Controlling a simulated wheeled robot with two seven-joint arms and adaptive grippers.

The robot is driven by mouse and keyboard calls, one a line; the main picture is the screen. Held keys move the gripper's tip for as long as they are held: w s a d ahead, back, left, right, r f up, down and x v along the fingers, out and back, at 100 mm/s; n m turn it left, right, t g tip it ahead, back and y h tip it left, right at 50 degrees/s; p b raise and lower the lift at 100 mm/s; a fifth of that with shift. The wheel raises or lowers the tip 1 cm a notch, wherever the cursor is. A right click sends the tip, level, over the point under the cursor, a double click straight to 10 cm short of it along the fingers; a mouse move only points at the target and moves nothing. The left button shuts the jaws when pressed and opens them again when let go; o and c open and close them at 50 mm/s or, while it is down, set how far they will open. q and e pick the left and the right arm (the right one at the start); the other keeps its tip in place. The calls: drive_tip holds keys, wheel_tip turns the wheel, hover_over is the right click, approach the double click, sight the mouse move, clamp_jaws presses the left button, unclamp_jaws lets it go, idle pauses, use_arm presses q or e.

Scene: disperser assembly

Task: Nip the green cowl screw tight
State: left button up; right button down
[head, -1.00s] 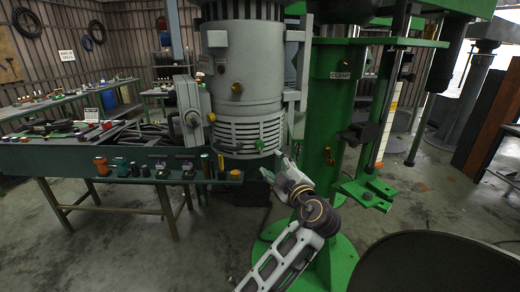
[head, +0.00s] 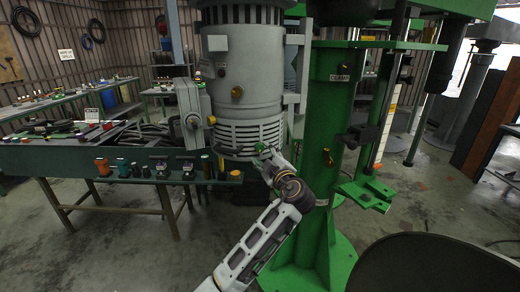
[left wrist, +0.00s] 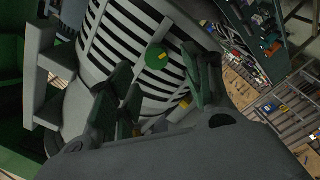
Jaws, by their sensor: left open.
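The green cowl screw (left wrist: 157,57) is a round green head with a small yellow mark on the slatted grey cowl (left wrist: 118,45) in the left wrist view. My left gripper (left wrist: 160,76) is open, with one finger on each side of the screw in that view. I cannot tell whether the fingers touch it. In the head view my left gripper (head: 265,157) is at the lower right of the grey motor housing (head: 250,92), in front of its slats, and largely hides the screw.
A green column (head: 328,125) stands just right of my left arm. A bench edge with several small coloured parts (head: 160,170) lies to the left. A yellow part (left wrist: 185,102) sits lower on the cowl. A dark round surface (head: 435,262) fills the lower right.

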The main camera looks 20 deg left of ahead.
sight(259, 149)
use_arm(q)
drive_tip(key=x, duration=0.3)
drive_tip(key=shift+w+a+p, duration=0.1)
drive_tip(key=shift+w+p, duration=0.2)
drive_tip(key=shift+w+a, duration=0.5)
drive_tip(key=shift+w, duration=0.1)
use_arm(e)
drive_tip(key=shift+s+a+r, duration=0.1)
drive_tip(key=shift+a+r, duration=0.15)
drive_tip(key=shift+a, duration=0.35)
drive_tip(key=shift+s+a+r, duration=0.1)
drive_tip(key=shift+a+r, duration=0.15)
drive_tip(key=shift+a, duration=0.3)
